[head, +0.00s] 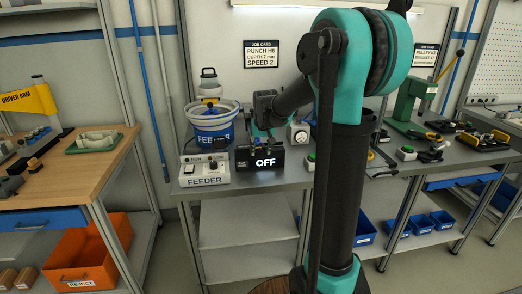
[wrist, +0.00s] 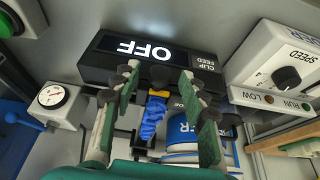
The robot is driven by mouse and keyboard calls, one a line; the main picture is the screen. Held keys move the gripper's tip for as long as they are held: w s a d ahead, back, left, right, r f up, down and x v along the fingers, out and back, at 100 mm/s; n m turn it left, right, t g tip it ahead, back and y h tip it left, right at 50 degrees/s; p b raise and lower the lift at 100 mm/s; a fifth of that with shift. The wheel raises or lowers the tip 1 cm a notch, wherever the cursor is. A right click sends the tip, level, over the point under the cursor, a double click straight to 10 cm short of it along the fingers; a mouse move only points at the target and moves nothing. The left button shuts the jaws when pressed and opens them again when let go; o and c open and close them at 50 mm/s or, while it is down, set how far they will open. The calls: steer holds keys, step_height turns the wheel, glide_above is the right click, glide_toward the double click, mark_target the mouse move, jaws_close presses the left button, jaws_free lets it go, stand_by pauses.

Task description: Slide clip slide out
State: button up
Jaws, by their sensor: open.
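The black clip feed unit (head: 262,160) stands on the grey bench and its display reads OFF. It also shows in the wrist view (wrist: 120,62), upside down. A blue piece with a yellow end (wrist: 152,115) lies between my fingers, below the unit in that view; I cannot tell whether it is part of the clip slide. My gripper (wrist: 158,77) is open, with its fingertips close to the unit's edge and one finger on each side of the blue piece. I see no clear contact. In the head view my arm partly hides the gripper.
The feeder control box (head: 205,172) with its speed knob stands left of the unit, with the blue-and-white feeder bowl (head: 212,125) behind it. A white gauge box (wrist: 55,100) stands on the other side. An orange reject bin (head: 90,255) is under the wooden bench.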

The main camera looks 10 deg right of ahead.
jaws_close()
steer(key=d, duration=0.8)
jaws_free()
stand_by(0.4)
steer(key=v, duration=1.2)
